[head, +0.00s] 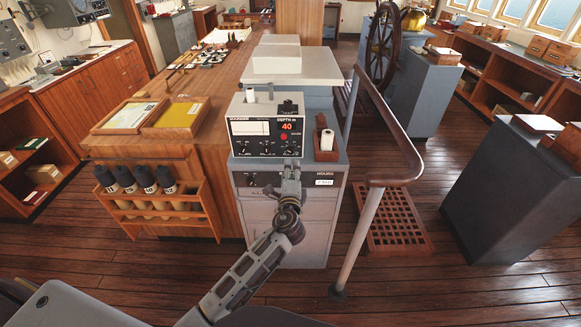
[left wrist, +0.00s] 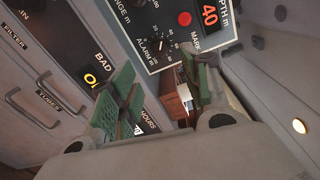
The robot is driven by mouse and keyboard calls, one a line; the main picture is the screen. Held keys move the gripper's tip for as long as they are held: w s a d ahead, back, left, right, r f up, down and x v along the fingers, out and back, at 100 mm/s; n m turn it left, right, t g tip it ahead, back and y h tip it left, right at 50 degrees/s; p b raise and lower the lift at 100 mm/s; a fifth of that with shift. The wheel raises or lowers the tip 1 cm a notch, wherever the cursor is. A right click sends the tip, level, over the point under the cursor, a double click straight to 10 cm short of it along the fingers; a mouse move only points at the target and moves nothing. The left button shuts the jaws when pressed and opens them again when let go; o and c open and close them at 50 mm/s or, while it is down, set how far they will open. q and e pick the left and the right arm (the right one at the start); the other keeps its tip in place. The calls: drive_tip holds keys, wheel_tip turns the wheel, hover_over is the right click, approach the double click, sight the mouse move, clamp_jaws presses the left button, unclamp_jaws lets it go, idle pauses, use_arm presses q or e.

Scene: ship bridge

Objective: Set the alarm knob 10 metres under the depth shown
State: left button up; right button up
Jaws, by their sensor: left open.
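The depth sounder (head: 267,130) is a grey box with a dark front panel on a grey cabinet. Its red depth display (head: 286,126) reads 40, and the same digits show in the left wrist view (left wrist: 210,15). The alarm knob (left wrist: 163,44) is small and dark, on a dial marked "ALARM m"; its pointer is too small to read surely. My left gripper (head: 291,168) is in front of the cabinet, just below the panel. In the left wrist view, its green-padded fingers (left wrist: 163,78) are apart and empty, below the alarm knob and not touching it. My right gripper is out of view.
A red button (left wrist: 184,18) sits beside the alarm dial. A paper roll in a wooden holder (head: 326,146) stands right of the sounder. A handrail (head: 395,150) rises at the right. A wooden bottle rack (head: 155,205) is at the left.

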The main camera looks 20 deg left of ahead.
use_arm(q)
drive_tip(key=shift+v, duration=1)
